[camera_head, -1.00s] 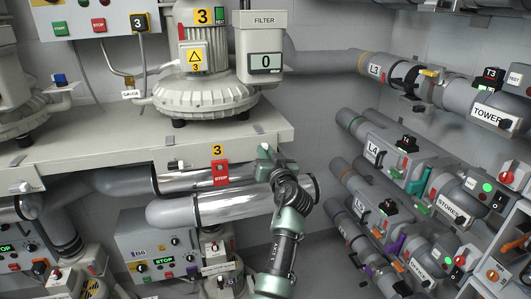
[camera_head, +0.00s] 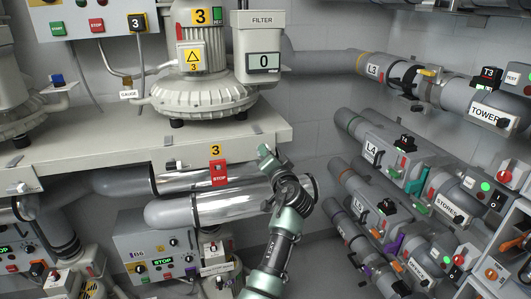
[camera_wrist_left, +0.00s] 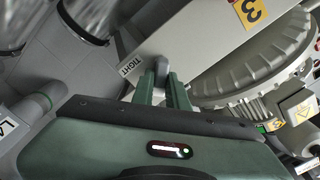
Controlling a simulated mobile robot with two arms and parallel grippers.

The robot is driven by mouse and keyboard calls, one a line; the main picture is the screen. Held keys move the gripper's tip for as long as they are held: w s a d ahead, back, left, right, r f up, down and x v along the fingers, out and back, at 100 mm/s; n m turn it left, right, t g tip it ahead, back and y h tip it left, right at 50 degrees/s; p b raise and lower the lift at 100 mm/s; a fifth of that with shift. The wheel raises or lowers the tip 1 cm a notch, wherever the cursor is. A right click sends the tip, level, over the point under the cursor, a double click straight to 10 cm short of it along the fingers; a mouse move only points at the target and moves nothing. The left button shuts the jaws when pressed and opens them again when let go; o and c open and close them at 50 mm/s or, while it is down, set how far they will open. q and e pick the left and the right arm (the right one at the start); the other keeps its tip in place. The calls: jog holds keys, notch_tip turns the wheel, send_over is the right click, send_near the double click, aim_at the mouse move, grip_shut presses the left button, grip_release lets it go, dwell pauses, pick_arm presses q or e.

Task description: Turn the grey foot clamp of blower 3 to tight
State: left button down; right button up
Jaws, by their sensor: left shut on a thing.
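Blower 3 (camera_head: 205,92), a cream ribbed housing with a yellow 3 on its motor, stands on the bench. My left gripper (camera_head: 264,152) is at the right end of the bench's front edge, below the blower. In the left wrist view, my left gripper (camera_wrist_left: 161,88) has its two green fingers close together on a small grey clamp lever (camera_wrist_left: 161,66). A white TIGHT label (camera_wrist_left: 130,65) lies just left of the lever. The fingers hide part of the lever, and I cannot tell its exact angle. My right gripper is in neither view.
A filter box (camera_head: 263,62) stands above. Pipes with valves, such as L4 (camera_head: 372,150), line the right wall. Bare floor and wall show between.

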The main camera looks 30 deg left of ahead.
pick_arm(q)
jog(key=m+p, duration=0.1)
jog(key=m, duration=0.3)
jog(key=m+p, duration=0.1)
jog(key=m, duration=0.2)
jog(key=shift+w+f+m+p, duration=0.1)
jog(key=shift+f+m+p, duration=0.1)
jog(key=shift+m+p, duration=0.2)
dwell(0.4)
jog(key=c, duration=1.6)
grip_release()
jog(key=shift+o, duration=1)
jog(key=shift+f, duration=0.2)
